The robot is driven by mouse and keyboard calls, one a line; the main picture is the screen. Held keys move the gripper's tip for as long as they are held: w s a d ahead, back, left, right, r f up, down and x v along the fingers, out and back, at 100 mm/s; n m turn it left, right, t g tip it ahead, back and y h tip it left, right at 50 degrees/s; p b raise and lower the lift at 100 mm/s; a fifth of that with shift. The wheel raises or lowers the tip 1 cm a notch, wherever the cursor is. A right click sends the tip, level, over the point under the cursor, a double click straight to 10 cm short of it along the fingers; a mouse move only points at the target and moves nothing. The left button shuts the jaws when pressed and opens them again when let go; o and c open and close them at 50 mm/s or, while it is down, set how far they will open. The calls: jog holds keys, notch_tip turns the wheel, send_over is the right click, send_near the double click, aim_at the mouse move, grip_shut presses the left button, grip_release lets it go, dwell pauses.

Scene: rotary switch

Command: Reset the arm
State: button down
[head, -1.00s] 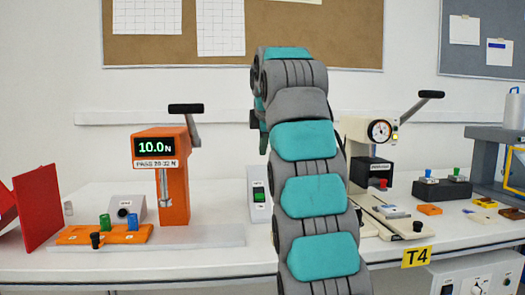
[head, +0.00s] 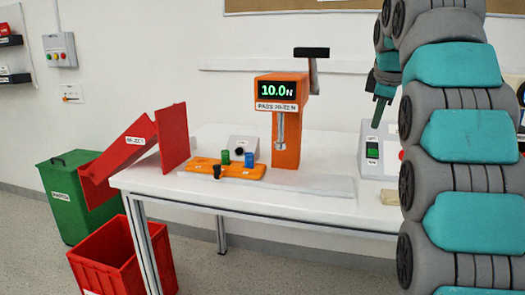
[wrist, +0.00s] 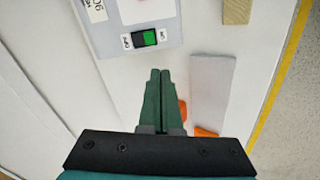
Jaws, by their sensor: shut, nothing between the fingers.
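My arm stands at the right of the head view, grey with teal covers. My gripper (head: 378,112) hangs from it, pointing down, with dark green fingers. In the wrist view my gripper (wrist: 159,72) is shut, its two fingers side by side with nothing between them. A pale switch box (head: 378,168) with a green rocker switch (head: 372,150) is on the table below the gripper in the head view. In the wrist view the rocker switch (wrist: 145,39) lies just beyond the fingertips. I cannot tell how high above the table the fingers are.
An orange press (head: 288,130) reading 10.0 stands on the white table (head: 200,195), with an orange plate (head: 240,172) bearing small knobs beside it. A red chute (head: 130,150) is at the table's left end. A red crate (head: 105,265) and green bin (head: 75,200) stand on the floor.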

jog(key=s+a+f+m, duration=0.1)
jog(key=s+f, duration=0.1)
jog(key=f, duration=0.1)
jog(key=s+a+f+m+g, duration=0.1)
jog(key=s+a+f, duration=0.1)
jog(key=s+f, duration=0.1)
jog(key=s+a+f+m+g, duration=0.1)
jog(key=s+f+m, duration=0.1)
jog(key=s+f, duration=0.1)
jog(key=shift+s+a+f+y, duration=0.1)
jog(key=shift+a+f+y, duration=0.05)
jog(key=shift+a+y, duration=0.25)
jog(key=s+a+f+m+g, duration=0.2)
jog(key=s+f, duration=0.7)
jog(key=s, duration=0.2)
jog(key=s+a+f+m+g, duration=0.2)
jog(key=s+a+f+m, duration=0.1)
jog(key=s+f, duration=0.6)
jog(key=s+a+f+m+g, duration=0.2)
jog(key=s+f, duration=0.7)
jog(key=s, duration=0.5)
jog(key=shift+s+a+m+y, duration=0.2)
jog(key=shift+a+m+y, duration=0.2)
jog(key=shift+a+m, duration=0.15)
jog(key=shift+f, duration=0.1)
